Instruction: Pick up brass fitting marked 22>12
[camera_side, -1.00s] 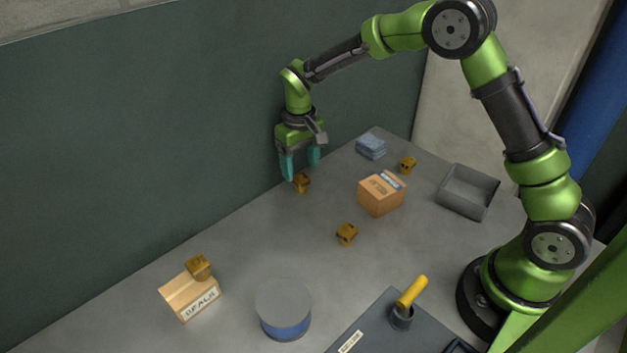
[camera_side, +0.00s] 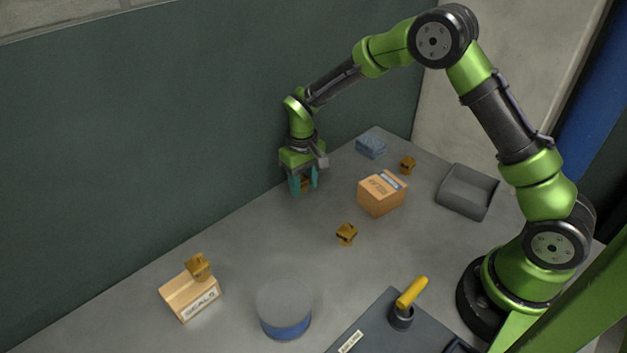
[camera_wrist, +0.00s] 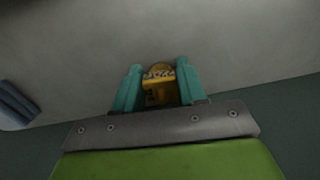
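A small brass fitting (camera_wrist: 159,92) sits between the two teal fingers of my gripper (camera_side: 304,189), at the back of the bench by the green wall. The wrist view shows dark marking on its top, too small to read surely. My gripper is low over the bench with a finger on each side of the fitting. Both fingers look very near it; I cannot tell whether they press on it. Other brass fittings lie mid-bench (camera_side: 346,234), behind the cardboard box (camera_side: 407,165), and on the wooden seals box (camera_side: 199,267). Their markings are not readable.
The cardboard box (camera_side: 381,193) stands right of my gripper. A round tin (camera_side: 284,311) and a dark panel with a yellow handle (camera_side: 411,292) are in front. Bench between them is clear.

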